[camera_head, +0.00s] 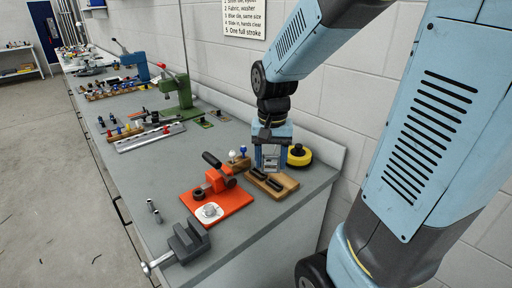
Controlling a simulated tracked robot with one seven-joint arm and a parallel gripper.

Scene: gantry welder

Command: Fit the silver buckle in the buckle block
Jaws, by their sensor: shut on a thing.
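My gripper (270,167) points straight down at the near right of the bench and is shut on a small silver piece, which I take to be the silver buckle (270,161). The fingers partly hide it. Directly below is a wooden block (290,184) with dark slots in its top, which looks like the buckle block. The fingertips are at or just above its back edge; I cannot tell whether the buckle touches the block.
A yellow round thing with a black knob (299,156) stands close right of the gripper. A red toggle press (190,203) is to the left, with a grey vise (187,243) in front. A green press (180,95) stands farther back. The wall is close behind.

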